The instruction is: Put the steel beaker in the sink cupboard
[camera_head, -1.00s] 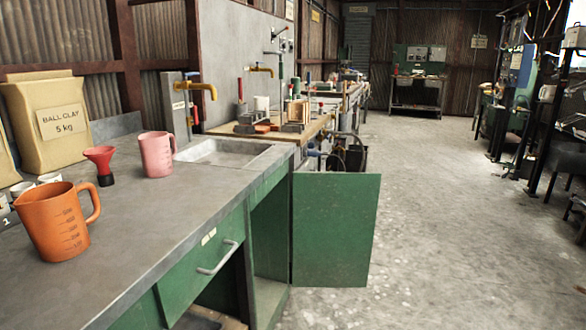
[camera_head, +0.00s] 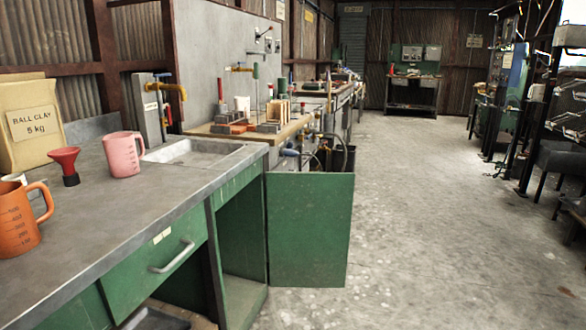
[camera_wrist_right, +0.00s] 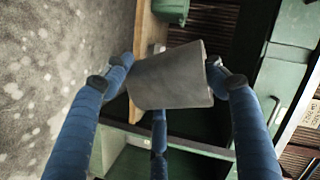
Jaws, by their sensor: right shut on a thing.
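The steel beaker (camera_wrist_right: 172,78) is a dull grey vessel in the right wrist view. My right gripper (camera_wrist_right: 168,68) has blue fingers shut around it and holds it up off any surface. In the head view the sink cupboard (camera_head: 238,248) is the green opening under the sink (camera_head: 195,152). Its green door (camera_head: 310,230) stands wide open. The deep inside of the cupboard is hidden by the counter and shadow. Neither gripper shows in the head view, and my left gripper is out of sight.
The grey counter (camera_head: 95,215) carries an orange jug (camera_head: 17,222), a red funnel (camera_head: 67,165), a pink jug (camera_head: 123,155) and a ball clay bag (camera_head: 32,122). A closed drawer (camera_head: 160,255) with a handle is left of the cupboard. Concrete floor (camera_head: 420,240) is free on the right.

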